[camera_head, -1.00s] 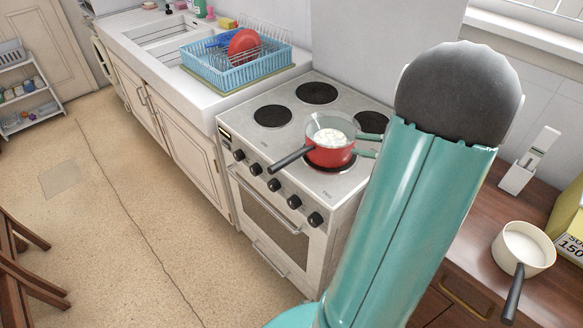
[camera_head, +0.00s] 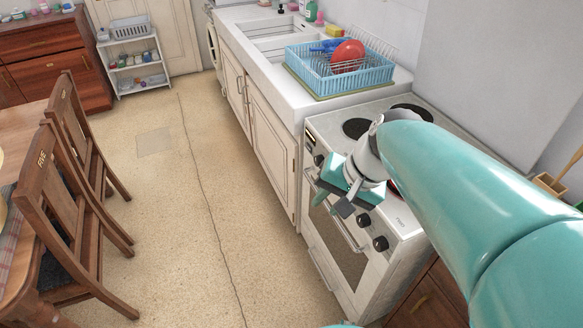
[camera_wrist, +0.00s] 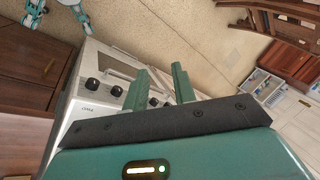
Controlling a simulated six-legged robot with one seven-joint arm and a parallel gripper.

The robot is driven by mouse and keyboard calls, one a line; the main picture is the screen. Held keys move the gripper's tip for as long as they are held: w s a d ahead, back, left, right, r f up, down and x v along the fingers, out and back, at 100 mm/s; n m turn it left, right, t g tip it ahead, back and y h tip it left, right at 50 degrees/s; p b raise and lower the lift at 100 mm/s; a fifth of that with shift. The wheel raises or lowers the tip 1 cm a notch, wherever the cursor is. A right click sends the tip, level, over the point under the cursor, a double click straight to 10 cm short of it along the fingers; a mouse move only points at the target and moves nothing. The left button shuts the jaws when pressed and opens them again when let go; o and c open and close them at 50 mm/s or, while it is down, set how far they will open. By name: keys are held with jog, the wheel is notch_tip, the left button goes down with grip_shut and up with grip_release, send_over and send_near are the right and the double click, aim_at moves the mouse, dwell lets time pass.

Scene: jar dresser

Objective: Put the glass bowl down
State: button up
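The glass bowl is not visible in either current view. In the head view, my gripper (camera_head: 348,188) hangs over the front edge of the stove (camera_head: 405,215), above its knobs. In the wrist view, its two teal fingers (camera_wrist: 159,70) stand apart with nothing between them. My arm covers much of the stove top. Only a small red sliver (camera_head: 393,187), perhaps part of the red pot, shows beside my wrist.
A blue dish rack (camera_head: 340,78) with a red plate stands on the white sink counter (camera_head: 290,100) left of the stove. Wooden chairs (camera_head: 62,200) and a table are at the left. The floor (camera_head: 190,230) between is clear.

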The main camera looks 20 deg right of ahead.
jog(key=s+a+r+n+t+h, duration=0.2)
jog(key=s+a+r+n+h, duration=0.1)
jog(key=a+n, duration=0.2)
jog(key=shift+s+n, duration=0.15)
jog(key=shift+n, duration=0.75)
jog(key=shift+s, duration=0.1)
